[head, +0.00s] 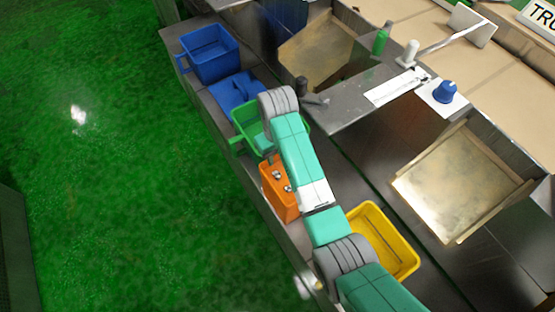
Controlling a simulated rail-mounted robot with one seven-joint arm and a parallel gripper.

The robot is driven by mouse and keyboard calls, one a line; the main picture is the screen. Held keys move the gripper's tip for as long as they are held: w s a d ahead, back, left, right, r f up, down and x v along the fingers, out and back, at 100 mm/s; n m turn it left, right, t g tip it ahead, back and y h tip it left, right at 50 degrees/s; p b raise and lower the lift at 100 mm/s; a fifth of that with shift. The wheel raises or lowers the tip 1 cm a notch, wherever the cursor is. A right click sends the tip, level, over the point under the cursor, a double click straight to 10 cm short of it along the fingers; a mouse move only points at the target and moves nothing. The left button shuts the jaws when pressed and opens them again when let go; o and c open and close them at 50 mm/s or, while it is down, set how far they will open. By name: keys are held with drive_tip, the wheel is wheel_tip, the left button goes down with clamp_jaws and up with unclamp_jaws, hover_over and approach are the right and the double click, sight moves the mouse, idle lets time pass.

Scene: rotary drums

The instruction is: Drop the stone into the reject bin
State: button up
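I cannot make out the stone in the head view. Several bins stand along the metal ledge, and no label shows which is the reject bin. They are a blue bin (209,69), a green bin (238,147), an orange bin (279,203) and a yellow bin (408,262). My teal and grey arm reaches up from the bottom right, over the orange bin, and bends above the green bin. Small shiny pieces lie in or over the orange bin.
A blue object (235,92) lies between the blue and green bins. Two metal trays (318,48) and (462,185) sit right of the ledge. A blue knob (445,91) and a green post (380,41) stand on the counter. The green floor at left is clear.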

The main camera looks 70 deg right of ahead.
wheel_tip(320, 180, up, 3)
drive_tip(key=shift+r, duration=0.1)
idle(0.4)
drive_tip(key=w+a+r+n+t+h, duration=0.1)
drive_tip(key=w+a+r+t+h, duration=0.1)
drive_tip(key=w+a+r+t, duration=0.45)
drive_tip(key=w+a+r+n+t+h, duration=0.1)
drive_tip(key=w+a+r+n+h, duration=0.15)
drive_tip(key=w+r, duration=0.8)
drive_tip(key=w+a+r+t, duration=0.2)
drive_tip(key=a+r+t, duration=0.1)
drive_tip(key=a+r, duration=0.35)
drive_tip(key=w+a+r+t, duration=0.3)
drive_tip(key=a+r, duration=0.3)
drive_tip(key=r, duration=0.1)
drive_tip(key=s+a+r+n+t+y, duration=0.1)
drive_tip(key=s+a+r+t, duration=0.4)
drive_tip(key=a+r, duration=0.5)
drive_tip(key=s+a+r+n+t+y, duration=0.2)
drive_tip(key=s+a+r+t, duration=0.4)
drive_tip(key=s+a+r, duration=0.4)
wheel_tip(320, 180, up, 5)
drive_tip(key=shift+a+f+y, duration=0.1)
drive_tip(key=shift+a+y, duration=0.1)
drive_tip(key=shift+y, duration=0.55)
